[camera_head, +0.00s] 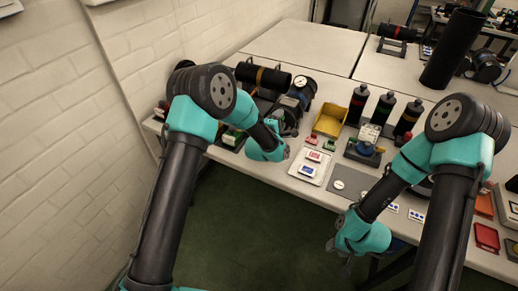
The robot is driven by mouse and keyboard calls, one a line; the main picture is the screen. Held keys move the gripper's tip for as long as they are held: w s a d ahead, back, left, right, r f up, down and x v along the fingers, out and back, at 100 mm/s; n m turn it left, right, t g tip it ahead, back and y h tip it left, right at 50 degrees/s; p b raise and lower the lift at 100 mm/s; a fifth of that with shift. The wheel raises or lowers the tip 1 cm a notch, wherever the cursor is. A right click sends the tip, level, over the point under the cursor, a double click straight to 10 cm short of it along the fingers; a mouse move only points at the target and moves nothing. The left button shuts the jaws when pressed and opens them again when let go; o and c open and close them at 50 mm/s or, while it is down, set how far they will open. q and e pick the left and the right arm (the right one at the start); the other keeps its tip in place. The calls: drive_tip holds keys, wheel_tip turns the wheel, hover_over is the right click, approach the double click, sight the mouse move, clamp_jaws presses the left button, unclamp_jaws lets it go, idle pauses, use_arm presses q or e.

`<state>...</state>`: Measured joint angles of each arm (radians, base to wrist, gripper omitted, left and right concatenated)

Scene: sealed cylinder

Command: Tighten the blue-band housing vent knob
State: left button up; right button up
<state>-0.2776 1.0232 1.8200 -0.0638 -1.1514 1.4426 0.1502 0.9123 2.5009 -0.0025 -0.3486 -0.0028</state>
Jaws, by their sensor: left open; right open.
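Three upright black cylinders with coloured bands stand at the back of the bench: a left one (357,104), a middle one (383,108) and a right one (407,119). I cannot make out a blue band or a vent knob on any of them. A black cylinder with an orange band (263,76) lies on its side at the back left. My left gripper (286,152) is open and empty near the bench's front edge, left of the white tray. My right gripper (340,254) is open and empty, low in front of the bench, apart from the cylinders.
A yellow bin (330,121), a white tray (309,168) with red and blue pieces, a blue device with a gauge (299,93) and a fixture with a blue round part (365,147) occupy the bench. A grey mat (352,187) lies near the front. A brick wall borders the left.

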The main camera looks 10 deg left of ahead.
use_arm(q)
drive_tip(key=m, duration=0.4)
drive_tip(key=shift+m, duration=0.4)
drive_tip(key=m, duration=0.4)
drive_tip(key=shift+r+m, duration=0.1)
drive_tip(key=shift+m, duration=0.2)
drive_tip(key=m, duration=0.5)
drive_tip(key=shift+d, duration=0.1)
drive_tip(key=m, duration=0.4)
drive_tip(key=shift+m, duration=0.4)
drive_tip(key=s+a+m, duration=0.3)
drive_tip(key=s, duration=0.5)
drive_tip(key=s+a+m, duration=0.2)
drive_tip(key=s+a, duration=0.1)
drive_tip(key=s, duration=0.6)
drive_tip(key=shift+m, duration=0.4)
drive_tip(key=shift+a, duration=0.1)
